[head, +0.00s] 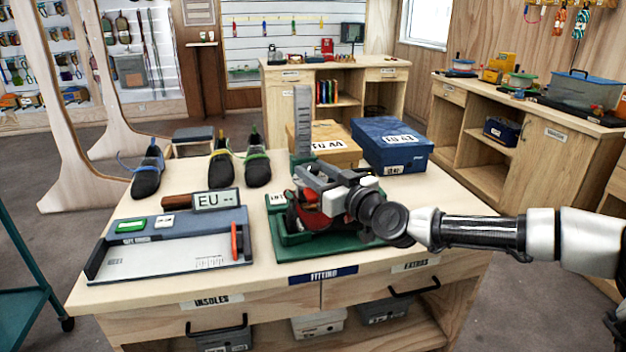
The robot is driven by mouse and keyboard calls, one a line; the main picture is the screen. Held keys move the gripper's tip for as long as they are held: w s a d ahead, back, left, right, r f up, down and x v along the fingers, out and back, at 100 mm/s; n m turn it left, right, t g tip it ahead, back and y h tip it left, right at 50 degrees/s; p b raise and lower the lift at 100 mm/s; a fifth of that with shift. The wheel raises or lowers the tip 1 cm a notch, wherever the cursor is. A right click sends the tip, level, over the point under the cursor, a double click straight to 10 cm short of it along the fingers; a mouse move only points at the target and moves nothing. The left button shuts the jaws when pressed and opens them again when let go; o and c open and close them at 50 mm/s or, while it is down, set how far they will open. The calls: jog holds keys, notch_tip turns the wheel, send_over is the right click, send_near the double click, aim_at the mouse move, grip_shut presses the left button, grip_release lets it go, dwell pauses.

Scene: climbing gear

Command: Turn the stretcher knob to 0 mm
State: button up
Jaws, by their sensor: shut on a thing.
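The shoe stretcher stands on a green base (292,246) at the front middle of the workbench. A red shoe-shaped part (300,218) shows on it, partly covered by my gripper. An upright grey-green scale (303,125) rises behind it; its marks are too small to read. My gripper (312,188) reaches in from the right, low over the stretcher, and is shut on its knob. The knob is hidden by the gripper, so its setting does not show.
An insole measuring board (165,262) with an EU display (216,199) lies left of the stretcher. Several climbing shoes (147,172) stand behind it. A tan box (325,146) and a blue box (392,142) stand close behind the gripper. The bench's right front corner is clear.

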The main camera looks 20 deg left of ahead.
jog(key=n+g+y, duration=0.1)
jog(key=n+g+y+b, duration=0.1)
jog(key=g, duration=0.1)
jog(key=shift+w+d+f+n, duration=0.1)
jog(key=shift+w+d+n, duration=0.1)
jog(key=shift+w+n, duration=0.15)
jog(key=shift+w+n+g+y, duration=0.1)
jog(key=shift+n+g+y, duration=0.55)
jog(key=shift+g, duration=0.75)
jog(key=shift+n+g, duration=0.4)
jog(key=shift+g, duration=0.1)
jog(key=o, duration=1)
jog(key=p+v, duration=0.2)
jog(key=v, duration=1.5)
jog(key=shift+d+r, duration=0.2)
